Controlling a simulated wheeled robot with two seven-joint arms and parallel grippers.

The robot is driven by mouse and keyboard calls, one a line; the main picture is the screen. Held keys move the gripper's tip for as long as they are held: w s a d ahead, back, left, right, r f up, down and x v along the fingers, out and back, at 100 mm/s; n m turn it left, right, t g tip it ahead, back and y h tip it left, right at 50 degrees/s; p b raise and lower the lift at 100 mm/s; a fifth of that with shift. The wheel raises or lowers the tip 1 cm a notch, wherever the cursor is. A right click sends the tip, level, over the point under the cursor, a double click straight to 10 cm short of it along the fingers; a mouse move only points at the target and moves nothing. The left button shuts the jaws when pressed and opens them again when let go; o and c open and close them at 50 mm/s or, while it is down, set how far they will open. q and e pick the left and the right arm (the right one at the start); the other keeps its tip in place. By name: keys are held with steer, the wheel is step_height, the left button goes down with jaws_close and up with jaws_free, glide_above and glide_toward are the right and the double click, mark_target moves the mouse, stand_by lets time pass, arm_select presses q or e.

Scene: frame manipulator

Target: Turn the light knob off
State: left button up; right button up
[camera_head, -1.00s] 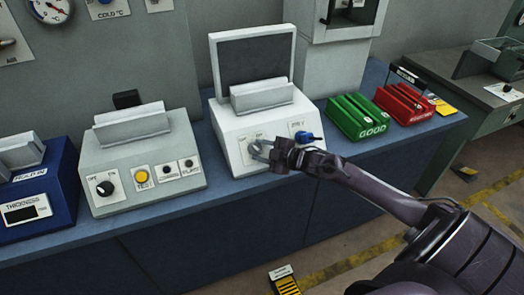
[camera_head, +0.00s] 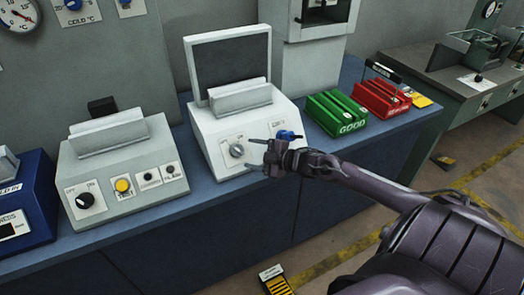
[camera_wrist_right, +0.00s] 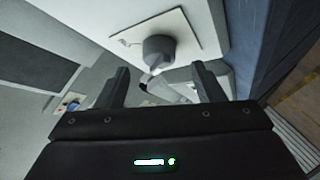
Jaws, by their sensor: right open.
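A round grey knob (camera_head: 237,150) sits on a white plate on the sloped front of the white machine (camera_head: 205,120). Its label is too small to read, and I cannot tell its setting. My right gripper (camera_head: 250,153) is open and empty just to the right of the knob, with its fingers pointing at it. In the right wrist view the grey knob (camera_wrist_right: 158,50) shows just beyond the gap between the open fingers (camera_wrist_right: 160,78), apart from them. My left gripper is not in view.
A blue knob (camera_head: 288,136) is on the same machine, close behind my right gripper. To the left, a grey machine (camera_head: 120,155) has a black knob (camera_head: 85,200) and a yellow button (camera_head: 122,185). Green (camera_head: 335,112) and red (camera_head: 381,98) trays stand to the right.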

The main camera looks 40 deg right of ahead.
steer(key=shift+v, duration=1.75)
steer(key=shift+a, duration=0.1)
